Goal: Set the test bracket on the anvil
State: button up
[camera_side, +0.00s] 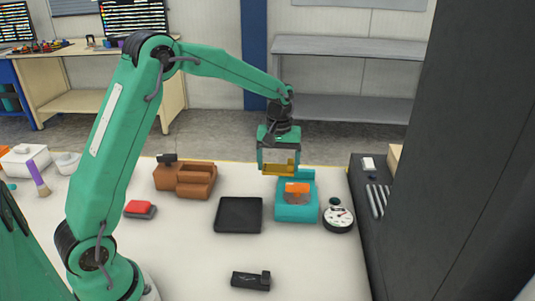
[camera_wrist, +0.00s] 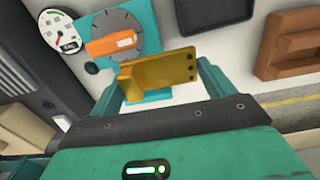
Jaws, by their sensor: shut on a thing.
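The test bracket, a gold L-shaped piece with small holes (camera_side: 281,169), is held between the fingers of my gripper (camera_side: 281,160). In the wrist view the bracket (camera_wrist: 165,70) spans between the two teal fingers of my gripper (camera_wrist: 160,82). A teal block (camera_side: 283,214) with a grey disc and an orange bar (camera_side: 297,188) on top looks like the anvil. The bracket shows at the far edge of this block, apparently above the table; the exact gap is unclear. In the wrist view the block (camera_wrist: 98,25) lies just beyond the bracket, partly hidden by it.
A round white dial gauge (camera_side: 338,218) stands right of the block. A black tray (camera_side: 239,215) is to its left, a brown holder (camera_side: 185,178) further left. A dark rack (camera_side: 365,225) borders the right. A black piece (camera_side: 250,281) lies in front; table between is clear.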

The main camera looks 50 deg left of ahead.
jog(key=w+d+r, duration=0.2)
jog(key=w+d, duration=0.2)
jog(key=d, duration=0.5)
send_over(297, 175)
jog(key=s+d, duration=0.2)
notch_tip(297, 175, down, 7)
jog(key=shift+a+f, duration=0.15)
jog(key=shift+f, duration=2.05)
jog(key=shift+f, duration=0.15)
jog(key=o, duration=1)
jog(key=shift+o, duration=0.2)
notch_tip(297, 175, up, 12)
